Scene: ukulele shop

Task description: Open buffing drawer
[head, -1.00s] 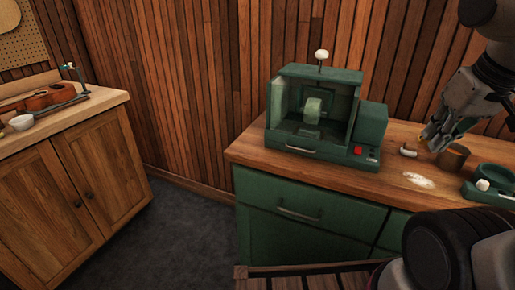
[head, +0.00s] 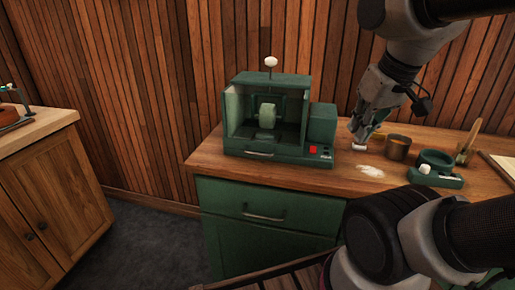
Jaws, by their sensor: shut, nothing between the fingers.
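A green buffing machine (head: 266,117) with a pale wheel (head: 267,116) inside its open front stands on the wooden counter. A metal handle (head: 260,154) runs along its lower front edge. Below the counter, a green cabinet drawer (head: 225,198) with a metal bar handle (head: 263,216) is closed, its front flush with the cabinet. My gripper (head: 358,134) is shut and empty. It points down above the counter, right of the machine and apart from both handles, close to a small pale-ended item (head: 359,147).
A brown cup (head: 397,147), white powder (head: 371,171) and a green tray (head: 436,181) holding a white piece lie right of the machine. My arm covers the right part of the cabinet. Open floor (head: 130,235) lies left. A wooden cabinet (head: 60,190) stands further left.

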